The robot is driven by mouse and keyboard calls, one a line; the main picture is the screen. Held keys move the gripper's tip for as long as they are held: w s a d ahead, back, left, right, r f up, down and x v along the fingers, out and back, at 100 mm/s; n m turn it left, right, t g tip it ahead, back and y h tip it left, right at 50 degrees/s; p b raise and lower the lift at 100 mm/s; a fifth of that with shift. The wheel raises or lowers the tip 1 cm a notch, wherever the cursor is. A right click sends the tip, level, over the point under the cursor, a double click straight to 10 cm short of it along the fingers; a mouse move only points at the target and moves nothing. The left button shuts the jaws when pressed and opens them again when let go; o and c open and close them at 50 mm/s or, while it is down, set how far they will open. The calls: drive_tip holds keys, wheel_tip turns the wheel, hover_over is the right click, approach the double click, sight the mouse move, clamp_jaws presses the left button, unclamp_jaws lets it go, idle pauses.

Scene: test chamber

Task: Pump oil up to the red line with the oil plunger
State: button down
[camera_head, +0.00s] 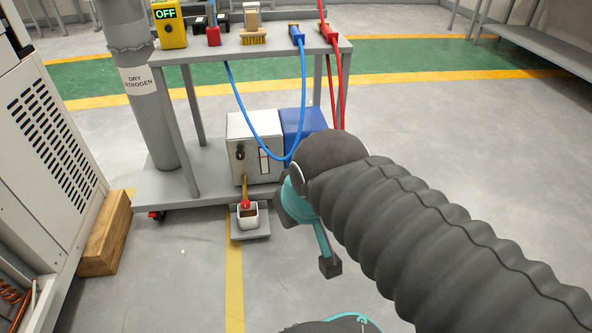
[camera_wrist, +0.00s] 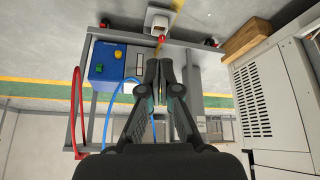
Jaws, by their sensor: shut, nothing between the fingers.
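A grey-white pump box (camera_head: 240,140) stands on the low shelf of a trolley, with a dark round fitting and a narrow sight window (camera_head: 264,161) on its front. No red line or oil level can be made out. Below it, a brass-coloured rod with a red part (camera_head: 246,204), perhaps the plunger, meets a white cup (camera_head: 248,218). The cup (camera_wrist: 158,18) and red part (camera_wrist: 162,38) also show in the wrist view, which is inverted. My gripper (camera_wrist: 159,64) is shut and empty, apart from the red part in that picture. The head view does not show its fingertips clearly.
A blue box (camera_head: 303,124) stands beside the pump box. Blue (camera_head: 304,85) and red (camera_head: 340,90) hoses hang from the trolley top (camera_head: 270,50). A nitrogen cylinder (camera_head: 140,90), wooden block (camera_head: 106,234) and white cabinet (camera_head: 45,130) stand at left. The floor at right is clear.

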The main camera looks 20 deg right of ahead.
drive_tip(key=w+d+f+n+t+h, duration=0.1)
drive_tip(key=w+d+f+n, duration=0.3)
drive_tip(key=w, duration=0.5)
drive_tip(key=w+d+f+n+t+p, duration=0.1)
drive_tip(key=w+d+f+n, duration=0.1)
drive_tip(key=w+d, duration=0.55)
drive_tip(key=w+d+f+n+t+h, duration=0.1)
drive_tip(key=w+d+f+n, duration=0.25)
drive_tip(key=w, duration=0.75)
drive_tip(key=w+d+f+n+t+y, duration=0.1)
drive_tip(key=w+d+f+n+y, duration=0.15)
drive_tip(key=f, duration=0.35)
drive_tip(key=w+d+f+n+t+y, duration=0.1)
drive_tip(key=w+d+f+n, duration=0.15)
drive_tip(key=f, duration=0.35)
wheel_tip(320, 180, down, 11)
drive_tip(key=s+a+n+t+y, duration=0.1)
drive_tip(key=n+y, duration=0.3)
drive_tip(key=shift+s+a+f+p, duration=0.15)
drive_tip(key=shift+a+f+p, duration=0.05)
drive_tip(key=shift+a+p, duration=0.2)
drive_tip(key=w+d, duration=0.2)
drive_tip(key=w, duration=0.6)
drive_tip(key=shift+w+d, duration=0.25)
